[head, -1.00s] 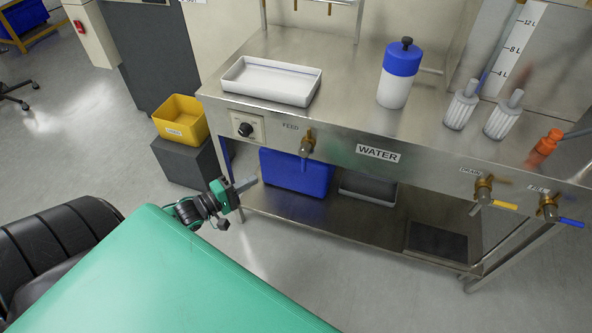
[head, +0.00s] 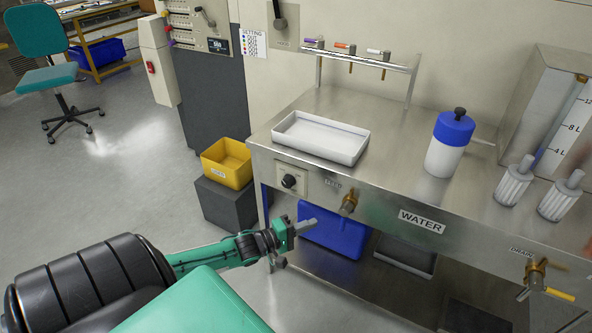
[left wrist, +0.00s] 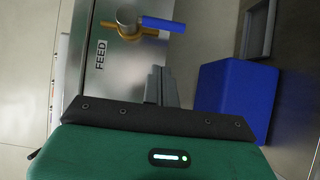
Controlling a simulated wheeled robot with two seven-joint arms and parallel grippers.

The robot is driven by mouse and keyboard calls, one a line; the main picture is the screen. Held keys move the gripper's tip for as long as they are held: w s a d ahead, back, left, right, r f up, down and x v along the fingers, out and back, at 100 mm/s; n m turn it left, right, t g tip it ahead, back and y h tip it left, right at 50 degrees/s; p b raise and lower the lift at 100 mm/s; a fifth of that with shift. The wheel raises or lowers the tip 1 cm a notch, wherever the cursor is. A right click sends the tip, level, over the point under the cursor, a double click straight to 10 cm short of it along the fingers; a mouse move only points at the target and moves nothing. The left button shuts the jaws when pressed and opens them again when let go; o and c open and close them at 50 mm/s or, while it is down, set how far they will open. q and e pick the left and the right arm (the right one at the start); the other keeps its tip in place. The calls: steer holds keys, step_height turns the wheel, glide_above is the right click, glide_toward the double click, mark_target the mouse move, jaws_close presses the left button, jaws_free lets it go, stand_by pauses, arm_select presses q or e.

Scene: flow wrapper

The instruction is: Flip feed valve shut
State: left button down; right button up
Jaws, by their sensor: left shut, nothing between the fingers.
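The feed valve (head: 349,203) is a brass tap on the front panel of the steel bench, beside the FEED label (head: 333,185). In the left wrist view, the feed valve's blue lever (left wrist: 163,24) points to the picture's right, which is down along the panel going by the turned FEED label. In the head view the lever is hard to make out against the blue bin. My left gripper (head: 313,225) is shut and empty, left of and a little below the valve, apart from it. Its closed fingers (left wrist: 161,88) show below the lever in the wrist view. My right gripper is not in view.
A black knob (head: 289,181) sits on the panel left of the valve. A blue bin (head: 335,230) stands on the lower shelf behind my gripper. A drain valve (head: 536,272) with a yellow lever is at the right. A yellow bin (head: 227,163) stands at the left.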

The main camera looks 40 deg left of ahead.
mark_target(344, 218)
arm_select(q)
steer(key=w+d, duration=0.4)
steer(key=shift+d, duration=0.3)
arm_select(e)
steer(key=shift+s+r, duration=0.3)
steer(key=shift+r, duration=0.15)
arm_select(q)
steer(key=shift+w, duration=0.1)
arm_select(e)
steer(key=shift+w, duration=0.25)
arm_select(q)
steer(key=shift+d+f, duration=0.1)
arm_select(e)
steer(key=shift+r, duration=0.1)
